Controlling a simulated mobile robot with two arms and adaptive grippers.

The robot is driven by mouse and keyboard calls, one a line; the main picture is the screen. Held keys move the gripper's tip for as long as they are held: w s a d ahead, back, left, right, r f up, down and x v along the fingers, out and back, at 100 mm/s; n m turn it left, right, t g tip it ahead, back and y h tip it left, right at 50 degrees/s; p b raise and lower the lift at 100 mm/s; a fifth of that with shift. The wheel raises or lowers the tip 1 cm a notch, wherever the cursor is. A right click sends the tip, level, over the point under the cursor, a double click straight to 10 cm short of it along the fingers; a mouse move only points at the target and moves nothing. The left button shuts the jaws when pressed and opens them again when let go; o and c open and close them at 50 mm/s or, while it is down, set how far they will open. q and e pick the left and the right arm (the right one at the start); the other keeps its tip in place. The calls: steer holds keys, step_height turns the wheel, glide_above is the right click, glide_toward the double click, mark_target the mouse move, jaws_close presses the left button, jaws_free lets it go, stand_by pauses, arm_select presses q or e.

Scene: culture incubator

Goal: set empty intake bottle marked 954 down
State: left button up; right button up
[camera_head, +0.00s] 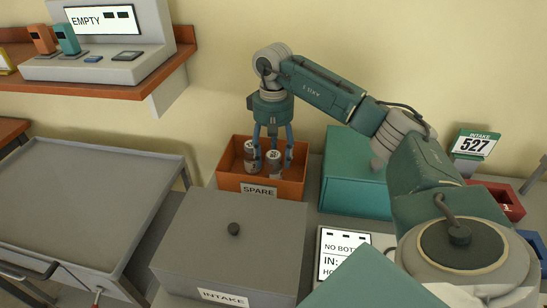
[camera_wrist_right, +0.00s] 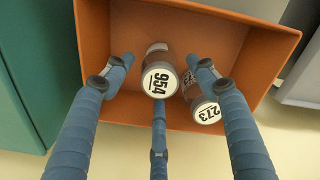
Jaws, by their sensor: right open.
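The bottle marked 954 (camera_wrist_right: 159,80) stands in the orange bin labelled SPARE (camera_head: 259,191), its white numbered cap facing up in the right wrist view. It also shows in the head view (camera_head: 274,163). My right gripper (camera_head: 272,158) points down over the bin with its blue fingers spread around this bottle. In the right wrist view gaps show between the fingers (camera_wrist_right: 157,75) and the cap. A second bottle, marked 273 (camera_wrist_right: 207,111), stands close beside it, to its left in the head view (camera_head: 251,156). My left gripper is out of view.
A grey lidded box labelled INTAKE (camera_head: 225,240) is in front of the bin. A teal box (camera_head: 352,180) stands to the bin's right. A bare grey cart (camera_head: 90,195) is at left. A shelf (camera_head: 110,91) holds a device reading EMPTY (camera_head: 100,20). A sign reads 527 (camera_head: 475,145).

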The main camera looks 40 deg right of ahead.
arm_select(q)
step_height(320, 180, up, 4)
steer(key=p, duration=0.3)
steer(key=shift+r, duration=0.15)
arm_select(e)
step_height(320, 180, up, 6)
steer(key=shift+f, duration=0.25)
